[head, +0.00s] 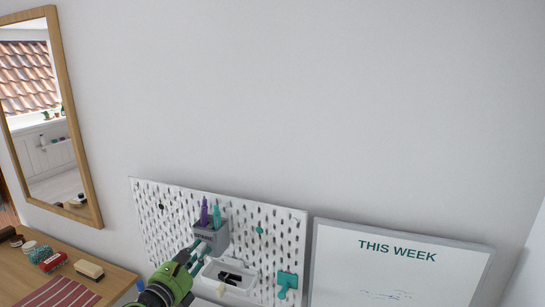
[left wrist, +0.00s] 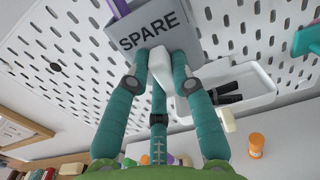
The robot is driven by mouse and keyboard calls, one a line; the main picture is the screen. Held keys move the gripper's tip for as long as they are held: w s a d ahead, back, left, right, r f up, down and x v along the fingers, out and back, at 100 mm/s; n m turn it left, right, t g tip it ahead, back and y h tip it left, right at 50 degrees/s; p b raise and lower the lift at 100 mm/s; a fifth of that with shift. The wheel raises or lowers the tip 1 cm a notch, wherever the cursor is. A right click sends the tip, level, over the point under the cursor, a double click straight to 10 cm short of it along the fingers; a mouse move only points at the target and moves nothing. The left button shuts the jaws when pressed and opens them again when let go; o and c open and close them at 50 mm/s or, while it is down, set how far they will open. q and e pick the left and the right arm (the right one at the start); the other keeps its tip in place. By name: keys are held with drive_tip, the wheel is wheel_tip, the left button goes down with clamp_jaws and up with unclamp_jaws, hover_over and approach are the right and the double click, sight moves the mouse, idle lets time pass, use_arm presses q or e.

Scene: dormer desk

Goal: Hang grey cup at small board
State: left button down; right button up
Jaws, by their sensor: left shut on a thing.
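The grey cup (head: 210,240) is in front of the small white pegboard (head: 160,225), upright, with a purple pen (head: 204,211) and a teal pen (head: 216,213) in it. In the left wrist view the cup (left wrist: 197,35) carries the word SPARE, and the board (left wrist: 70,45) is close behind it. My left gripper (head: 200,250) has its teal fingers (left wrist: 160,75) closed on a white block at the cup's lower front. Whether the cup touches the board or sits on a hook is hidden.
A white bin (head: 232,284) with black items hangs right of the cup, near the fingers. A teal holder (head: 287,283) is further right. A THIS WEEK whiteboard (head: 400,260) stands beside the pegboard. A desk (head: 20,275) with brushes lies lower left.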

use_arm(q)
drive_tip(key=shift+s+a+f+p, duration=0.1)
drive_tip(key=shift+s+p, duration=0.2)
drive_tip(key=shift+s, duration=0.25)
idle(1.1)
drive_tip(key=shift+s, duration=0.1)
idle(1.2)
drive_tip(key=shift+s+a, duration=0.1)
drive_tip(key=shift+s, duration=0.05)
drive_tip(key=shift+p+v, duration=0.4)
drive_tip(key=shift+v, duration=2.95)
